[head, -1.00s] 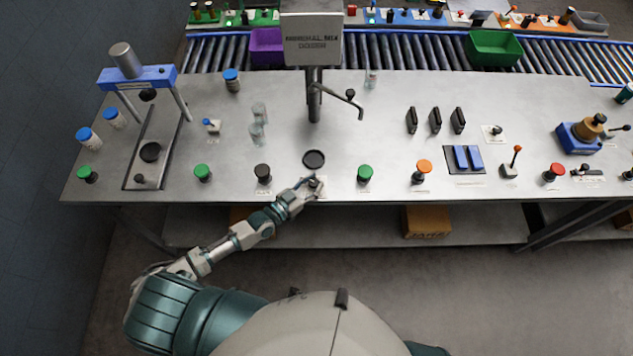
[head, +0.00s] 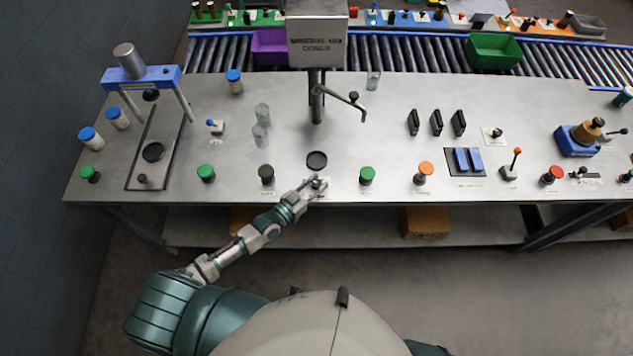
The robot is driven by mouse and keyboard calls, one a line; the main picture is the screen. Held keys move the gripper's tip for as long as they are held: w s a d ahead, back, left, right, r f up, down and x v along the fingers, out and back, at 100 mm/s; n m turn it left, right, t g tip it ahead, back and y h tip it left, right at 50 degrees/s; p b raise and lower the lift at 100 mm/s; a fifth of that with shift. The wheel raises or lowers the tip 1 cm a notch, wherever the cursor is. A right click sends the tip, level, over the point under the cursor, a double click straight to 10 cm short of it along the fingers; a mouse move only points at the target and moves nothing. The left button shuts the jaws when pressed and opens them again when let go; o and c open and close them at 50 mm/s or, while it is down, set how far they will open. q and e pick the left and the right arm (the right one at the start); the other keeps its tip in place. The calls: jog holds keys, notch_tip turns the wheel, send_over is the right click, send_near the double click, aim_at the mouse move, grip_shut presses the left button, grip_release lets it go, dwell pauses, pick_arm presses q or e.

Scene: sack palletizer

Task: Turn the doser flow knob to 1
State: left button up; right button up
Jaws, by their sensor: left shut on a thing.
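The mineral mix doser (head: 317,42) stands at the back of the steel bench, a grey box on a post above a dark round pad (head: 316,160). My left gripper (head: 317,184) is at the front edge of the bench, just in front of that pad. It is shut on the small doser flow knob, which its fingers mostly cover. The knob's pointer and scale cannot be read here. My right gripper is not in view.
A black knob (head: 266,174) stands left of my gripper and a green knob (head: 367,175) stands to its right. Glass jars (head: 261,135) stand behind on the left. An orange knob (head: 424,170) is farther right.

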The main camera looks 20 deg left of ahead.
pick_arm(q)
jog(key=n+y+p, duration=0.1)
jog(key=y+p, duration=0.1)
jog(key=p, duration=0.1)
jog(key=n+t+y+p, duration=0.1)
jog(key=n+y+p, duration=0.1)
jog(key=p, duration=0.1)
jog(key=shift+s+d+r, duration=0.1)
jog(key=shift+s, duration=0.05)
jog(key=shift+n+t+y+p, duration=0.6)
jog(key=shift+n+y+p, duration=0.65)
jog(key=shift+y, duration=0.95)
jog(key=shift+f, duration=0.2)
jog(key=o, duration=1.2)
jog(key=shift+c, duration=0.2)
